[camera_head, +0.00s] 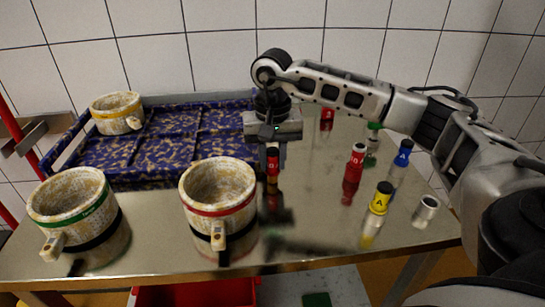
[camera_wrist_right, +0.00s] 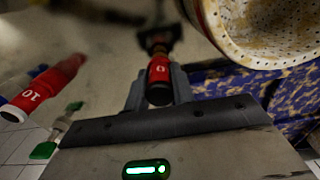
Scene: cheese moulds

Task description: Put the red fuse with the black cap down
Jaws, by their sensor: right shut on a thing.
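My right gripper (camera_head: 273,158) is shut on a red fuse (camera_head: 273,166) and holds it upright, low over the shiny metal table, to the right of the red-banded mould. A dark reflection shows just below it; I cannot tell whether the fuse touches the table. In the right wrist view the red fuse (camera_wrist_right: 159,70) sits between the two fingers (camera_wrist_right: 158,85), its black cap (camera_wrist_right: 160,96) towards the camera. My left gripper is not in view.
The red-banded mould (camera_head: 218,188) and green-banded mould (camera_head: 72,202) stand at front left. A blue speckled tray (camera_head: 150,176) with another mould (camera_head: 117,113) lies behind. On the right stand red (camera_head: 353,172), blue (camera_head: 402,154), yellow-and-black (camera_head: 380,200) and silver (camera_head: 426,211) pieces. Table front centre is clear.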

